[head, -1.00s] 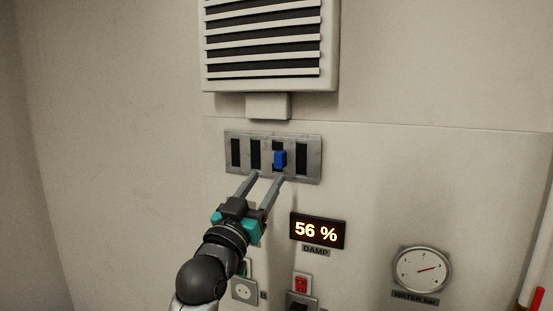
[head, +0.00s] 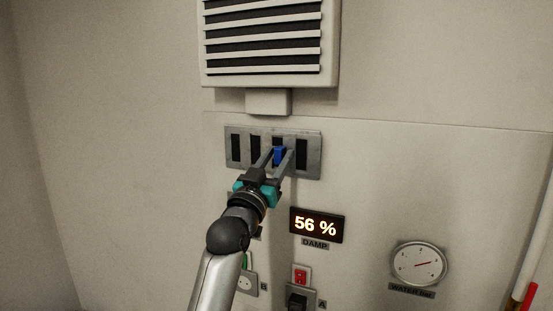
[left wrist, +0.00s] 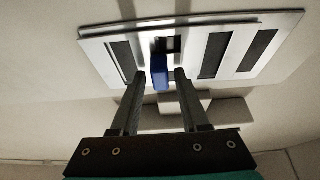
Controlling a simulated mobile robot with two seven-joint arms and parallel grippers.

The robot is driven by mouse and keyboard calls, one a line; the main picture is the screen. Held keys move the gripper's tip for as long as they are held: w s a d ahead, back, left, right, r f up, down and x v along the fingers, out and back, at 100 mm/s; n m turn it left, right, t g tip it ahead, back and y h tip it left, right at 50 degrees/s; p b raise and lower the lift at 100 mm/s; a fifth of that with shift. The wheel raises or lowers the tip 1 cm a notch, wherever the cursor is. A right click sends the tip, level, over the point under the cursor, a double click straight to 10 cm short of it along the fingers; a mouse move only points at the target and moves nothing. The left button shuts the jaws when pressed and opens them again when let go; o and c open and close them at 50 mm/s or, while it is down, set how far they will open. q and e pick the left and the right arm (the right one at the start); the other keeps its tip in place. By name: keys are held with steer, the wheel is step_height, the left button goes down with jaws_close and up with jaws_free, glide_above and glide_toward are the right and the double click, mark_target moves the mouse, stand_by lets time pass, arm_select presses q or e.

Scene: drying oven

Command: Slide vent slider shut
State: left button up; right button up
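The vent slider is a metal plate (head: 312,166) on the wall with several dark upright slots, and it also shows in the left wrist view (left wrist: 189,36). A blue knob (head: 279,155) stands out from the plate over one of the middle slots. My left gripper (head: 279,153) is open, with one finger on each side of the blue knob. In the left wrist view the knob (left wrist: 160,73) sits between the fingertips (left wrist: 158,75), with visible gaps on both sides. My right gripper is in neither view.
A louvred vent box (head: 264,40) is above the plate. Below it are a lit display (head: 316,225) reading 56 %, a round gauge (head: 419,264), a red switch (head: 301,275) and a socket (head: 246,283). The wall left of the plate is bare.

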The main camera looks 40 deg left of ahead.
arm_select(q)
jaws_close()
stand_by(1.1)
